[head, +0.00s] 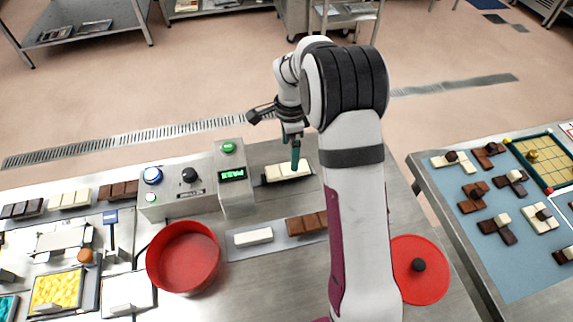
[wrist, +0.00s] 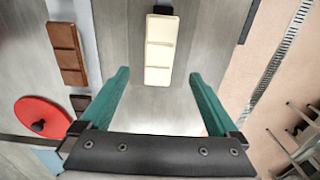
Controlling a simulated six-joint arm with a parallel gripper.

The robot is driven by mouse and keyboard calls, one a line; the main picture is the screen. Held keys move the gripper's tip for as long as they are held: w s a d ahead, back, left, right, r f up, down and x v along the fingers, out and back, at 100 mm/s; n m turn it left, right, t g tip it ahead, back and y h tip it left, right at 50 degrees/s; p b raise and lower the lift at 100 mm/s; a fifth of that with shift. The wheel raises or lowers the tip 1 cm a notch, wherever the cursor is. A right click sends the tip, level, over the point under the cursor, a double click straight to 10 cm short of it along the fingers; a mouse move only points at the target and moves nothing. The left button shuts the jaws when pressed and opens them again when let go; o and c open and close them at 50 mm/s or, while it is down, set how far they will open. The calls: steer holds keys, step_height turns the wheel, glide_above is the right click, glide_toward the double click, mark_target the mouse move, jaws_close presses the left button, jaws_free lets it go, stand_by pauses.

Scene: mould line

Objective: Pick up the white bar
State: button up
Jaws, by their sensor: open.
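In the head view my gripper (head: 295,163) points down over the bar. Whether the fingers are level with the bar or above it, I cannot tell.
Another white bar (head: 252,236) and a brown bar (head: 307,223) lie on a grey strip nearer the front. The control box with the green display (head: 232,175) stands left of the bar. A red bowl (head: 183,258) and a red lid (head: 419,270) sit farther forward.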

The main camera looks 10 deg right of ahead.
mark_target(287, 170)
steer(key=f, duration=0.3)
steer(key=d+f, duration=0.1)
steer(key=f, duration=0.1)
steer(key=shift+s+f, duration=0.1)
steer(key=shift+f, duration=0.3)
steer(key=c, duration=1.5)
steer(key=shift+o, duration=0.2)
steer(key=shift+r, duration=0.2)
